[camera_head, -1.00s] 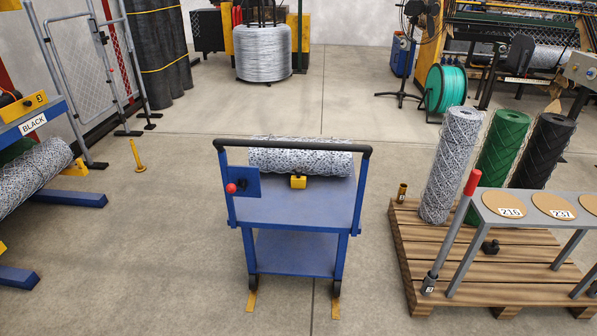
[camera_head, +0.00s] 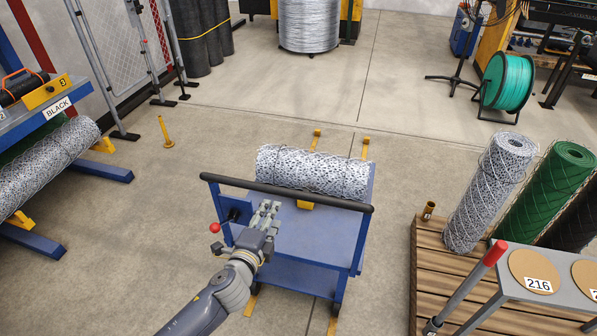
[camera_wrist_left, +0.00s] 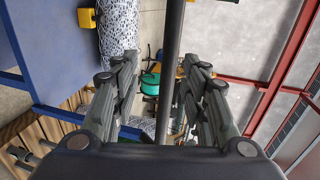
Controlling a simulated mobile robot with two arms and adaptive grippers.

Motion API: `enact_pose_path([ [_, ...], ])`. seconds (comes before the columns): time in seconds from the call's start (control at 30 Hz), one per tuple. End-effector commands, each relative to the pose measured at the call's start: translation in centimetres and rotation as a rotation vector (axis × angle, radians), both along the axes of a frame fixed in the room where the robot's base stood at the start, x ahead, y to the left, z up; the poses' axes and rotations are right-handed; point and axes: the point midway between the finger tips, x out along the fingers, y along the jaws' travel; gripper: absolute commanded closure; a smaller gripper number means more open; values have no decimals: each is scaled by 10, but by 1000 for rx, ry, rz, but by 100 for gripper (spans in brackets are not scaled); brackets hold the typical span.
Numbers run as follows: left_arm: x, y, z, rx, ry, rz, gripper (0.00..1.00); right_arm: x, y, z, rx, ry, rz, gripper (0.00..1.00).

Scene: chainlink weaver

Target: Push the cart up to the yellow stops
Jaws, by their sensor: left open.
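The blue cart (camera_head: 312,236) stands in the middle of the head view, with a black handle bar (camera_head: 320,198) along its near side. A speckled mesh roll (camera_head: 312,172) lies across its top. Two yellow stops (camera_head: 316,138) (camera_head: 366,147) stand on the floor beyond the cart's far side; a gap to the cart cannot be judged, as the roll hides its far edge. My left gripper (camera_head: 265,212) is open at the left part of the handle. In the left wrist view, the dark handle bar (camera_wrist_left: 174,40) runs between the open fingers (camera_wrist_left: 165,85).
A wooden pallet (camera_head: 428,262) with upright mesh rolls and a grey stand is to the cart's right. A blue rack (camera_head: 100,167) with a roll is on the left, near a small yellow post (camera_head: 166,132). The floor beyond the stops is clear up to the wire coil (camera_head: 308,25).

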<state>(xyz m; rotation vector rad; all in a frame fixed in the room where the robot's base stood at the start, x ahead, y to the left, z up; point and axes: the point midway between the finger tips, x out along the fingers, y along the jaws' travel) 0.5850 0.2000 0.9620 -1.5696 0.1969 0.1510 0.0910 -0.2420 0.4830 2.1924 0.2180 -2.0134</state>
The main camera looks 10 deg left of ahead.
Motion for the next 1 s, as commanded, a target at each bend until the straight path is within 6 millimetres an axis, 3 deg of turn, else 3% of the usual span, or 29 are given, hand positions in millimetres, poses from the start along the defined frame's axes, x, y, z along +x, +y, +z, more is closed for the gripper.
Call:
enact_pose_path([
  [0.1,4,-2,12,16,-21,-7,59,1,3,3,4,-1,0,56],
  [0.4,46,-3,5,15,-21,-5,59,-10,15,9,17,13,4,56],
  [0.7,90,-5,-7,13,-19,-5,59,-3,7,11,8,3,2,56],
  [1.0,107,-5,-11,12,-18,-6,59,1,1,11,2,-4,-1,56],
])
